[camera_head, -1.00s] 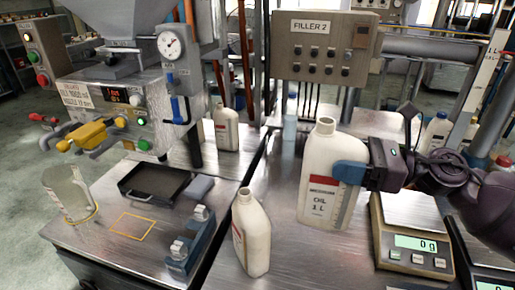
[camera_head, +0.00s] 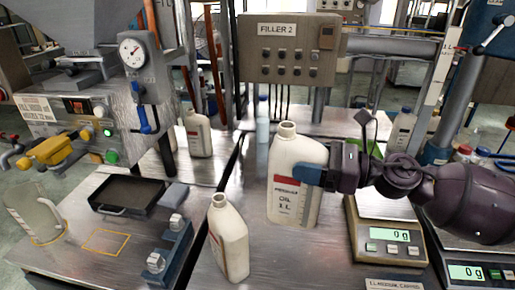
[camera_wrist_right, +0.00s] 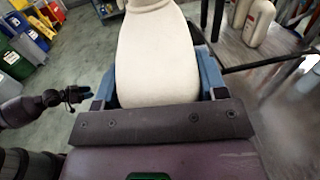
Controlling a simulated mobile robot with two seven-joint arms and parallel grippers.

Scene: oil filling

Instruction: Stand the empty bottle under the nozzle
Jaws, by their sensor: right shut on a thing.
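My right gripper (camera_head: 312,176) is shut on a white bottle (camera_head: 293,205) with a red band and the label OIL 1 L. The bottle is upright, its mouth uncapped, right of the seam between the worktops; I cannot tell whether its base touches the surface. In the right wrist view the bottle (camera_wrist_right: 158,60) stands between the blue fingers. The filling machine (camera_head: 90,115) is at left, with a yellow fitting (camera_head: 48,152) on its front; I cannot make out the nozzle tip. A yellow square (camera_head: 106,242) marks the worktop below. My left gripper (camera_wrist_right: 75,95) shows small in the wrist view.
Another white bottle (camera_head: 228,240) stands between the held bottle and the machine's worktop. A blue fixture (camera_head: 170,250), a black tray (camera_head: 128,193) and a clear jug (camera_head: 35,215) surround the yellow square. Scales (camera_head: 385,235) stand at right; another bottle (camera_head: 198,135) stands behind.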

